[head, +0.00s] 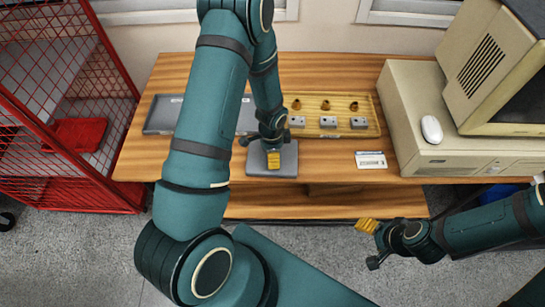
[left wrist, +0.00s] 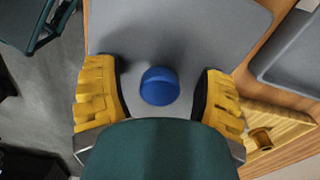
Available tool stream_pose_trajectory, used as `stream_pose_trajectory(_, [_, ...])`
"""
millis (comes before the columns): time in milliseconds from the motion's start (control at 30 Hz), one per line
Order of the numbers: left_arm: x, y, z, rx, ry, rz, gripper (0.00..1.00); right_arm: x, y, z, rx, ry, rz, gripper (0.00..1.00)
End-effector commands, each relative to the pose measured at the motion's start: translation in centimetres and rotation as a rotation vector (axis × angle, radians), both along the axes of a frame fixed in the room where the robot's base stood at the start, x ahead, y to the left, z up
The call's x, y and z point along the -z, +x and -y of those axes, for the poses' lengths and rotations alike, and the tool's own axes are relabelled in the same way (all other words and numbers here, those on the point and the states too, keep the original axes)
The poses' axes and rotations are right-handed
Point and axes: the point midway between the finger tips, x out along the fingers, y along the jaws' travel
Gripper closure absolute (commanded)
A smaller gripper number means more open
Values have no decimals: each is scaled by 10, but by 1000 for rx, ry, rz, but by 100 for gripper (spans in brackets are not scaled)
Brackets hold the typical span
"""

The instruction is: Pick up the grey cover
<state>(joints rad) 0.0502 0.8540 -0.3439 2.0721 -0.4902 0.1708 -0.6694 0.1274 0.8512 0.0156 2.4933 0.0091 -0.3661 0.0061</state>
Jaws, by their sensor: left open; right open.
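The grey cover (head: 289,158) is a flat grey plate lying at the front edge of the wooden table, partly hidden in the head view by my left gripper (head: 273,159). In the left wrist view the grey cover (left wrist: 205,28) fills the upper middle, with a round blue knob (left wrist: 160,86) on it. The two yellow-padded fingers of my left gripper stand open on either side of the knob, with gaps on both sides. My right gripper (head: 370,243) is open and empty, in front of the table at the right.
A wooden tray (head: 312,132) with several brass parts and grey blocks lies behind the cover. A grey tray (head: 160,117) is at the left, partly behind my arm. A label card (head: 371,160) and a beige computer (head: 405,110) with a mouse (head: 431,129) are at the right. A red cage (head: 75,100) stands left.

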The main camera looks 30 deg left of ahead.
Motion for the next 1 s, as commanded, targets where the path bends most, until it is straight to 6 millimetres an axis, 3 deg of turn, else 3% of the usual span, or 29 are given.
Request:
stream_pose_trajectory(200, [0,0,0,-1,0,1,30,0,0,0,0,0,0,33])
stream_pose_trajectory(267, [0,0,0,-1,0,1,46,0,0,0,0,0,0,33])
stream_pose_trajectory(400, [0,0,0,-1,0,1,95,0,0,0,0,0,0,33])
stream_pose_trajectory(433, [0,0,0,-1,0,1,100,0,0,0,0,0,0,33])
stream_pose_trajectory(800, [-2,0,0,-1,0,1,100,-1,0,0,0,0,0,33])
stream_pose_trajectory(1000, [-27,1,-1,-1,0,5,100,-5,1,0,2,0,3,33])
